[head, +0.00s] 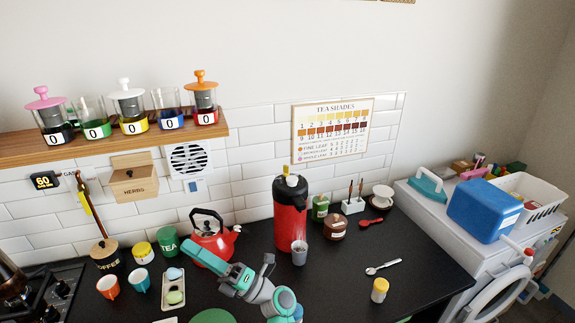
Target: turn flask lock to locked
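The flask (290,210) is a tall red pump flask with a black top and black base. It stands upright on the dark counter, in the middle of the head view. A small yellow piece (291,180) sits on its black top. I cannot read from here which way the lock is set. A grey cup (299,254) stands at the flask's front. My teal and grey arm rises from the bottom edge in front of the flask. The grey end that seems to be my gripper (268,264) is apart from the flask top, lower and nearer. Its fingers are not clear.
A red kettle (211,242) stands left of the flask. A green tin (320,208), a brown jar (335,228) and a white holder (353,206) are to its right. A shelf (120,143) with several glass jars hangs at left. The right front counter is mostly clear.

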